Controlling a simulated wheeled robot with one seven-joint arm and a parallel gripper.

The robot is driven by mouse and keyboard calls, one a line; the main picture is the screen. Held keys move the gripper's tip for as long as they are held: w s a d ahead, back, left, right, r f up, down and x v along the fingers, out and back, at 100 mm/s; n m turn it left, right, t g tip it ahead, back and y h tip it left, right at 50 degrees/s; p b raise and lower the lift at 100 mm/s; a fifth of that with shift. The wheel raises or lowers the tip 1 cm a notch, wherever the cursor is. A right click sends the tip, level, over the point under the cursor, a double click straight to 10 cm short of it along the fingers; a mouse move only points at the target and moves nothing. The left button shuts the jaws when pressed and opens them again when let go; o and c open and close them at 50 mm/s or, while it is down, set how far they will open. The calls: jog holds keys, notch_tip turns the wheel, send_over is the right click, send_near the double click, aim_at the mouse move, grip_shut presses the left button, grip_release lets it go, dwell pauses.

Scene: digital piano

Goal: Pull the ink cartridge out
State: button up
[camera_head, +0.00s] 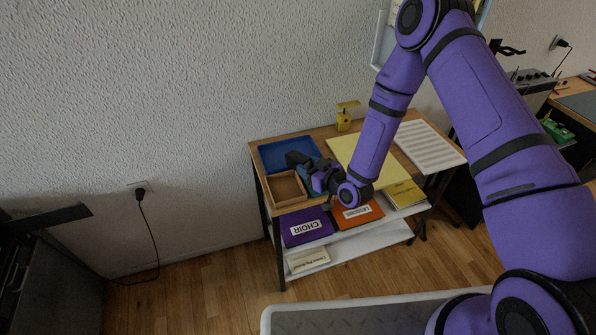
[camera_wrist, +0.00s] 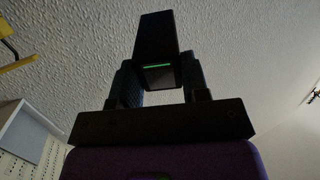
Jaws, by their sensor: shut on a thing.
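My gripper (camera_head: 308,168) is at the left end of the small shelf table, above the inner corner between the blue tray and the wooden box. In the wrist view its two dark fingers (camera_wrist: 158,78) are shut on a black block, likely the ink cartridge (camera_wrist: 158,36), with a thin green stripe on its near end. The block juts out beyond the fingertips, with textured wall behind it. In the head view a dark block end (camera_head: 294,158) shows at the fingers, small and hard to separate from them. Whether it touches anything else cannot be told.
A blue tray (camera_head: 275,150) and an open wooden box (camera_head: 272,188) lie on the table's left side. A yellow sheet (camera_head: 345,146), a yellow device (camera_head: 343,120) and a white ribbed panel (camera_head: 428,147) are to the right. Labelled folders (camera_head: 305,226) sit below.

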jog(key=shift+n+g+y, duration=0.6)
jog(key=shift+n+g, duration=0.1)
jog(key=shift+g, duration=0.1)
jog(key=shift+s+a+f, duration=0.2)
jog(key=shift+a+f, duration=0.5)
jog(key=shift+f, duration=0.6)
jog(key=shift+s+a+f, duration=0.15)
jog(key=shift+a+f, duration=0.55)
jog(key=shift+f, duration=0.55)
jog(key=shift+s+a+f, duration=0.2)
jog(key=shift+a+f, duration=0.5)
jog(key=shift+f, duration=0.6)
jog(key=o, duration=1)
jog(key=shift+o, duration=0.2)
jog(key=shift+d, duration=0.1)
jog(key=shift+v, duration=2.45)
